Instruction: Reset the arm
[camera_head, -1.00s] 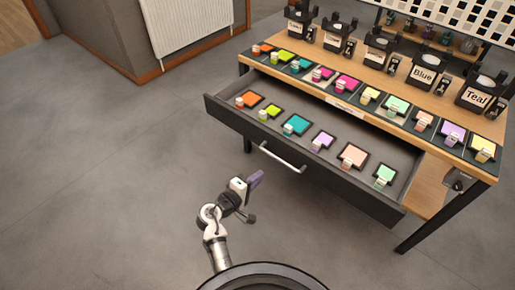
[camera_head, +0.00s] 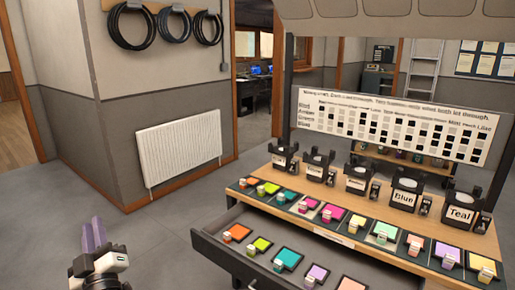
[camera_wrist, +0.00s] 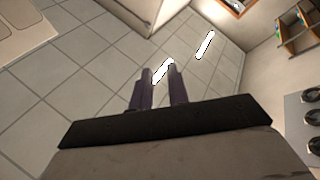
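My gripper (camera_head: 94,236) shows at the lower left of the head view, with its purple fingers pointing up, clear of the bench and drawer. In the wrist view my gripper (camera_wrist: 159,82) has its two fingers apart, with a gap between them and nothing held. Most of my arm is below the edge of the head view.
The wooden bench (camera_head: 268,178) bears colour swatches and labelled black holders, including Blue (camera_head: 404,198) and Teal (camera_head: 460,216). Its front drawer (camera_head: 218,250) stands open with swatches inside. A white radiator (camera_head: 178,152) is on the left wall. Grey floor (camera_head: 50,235) around my gripper is free.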

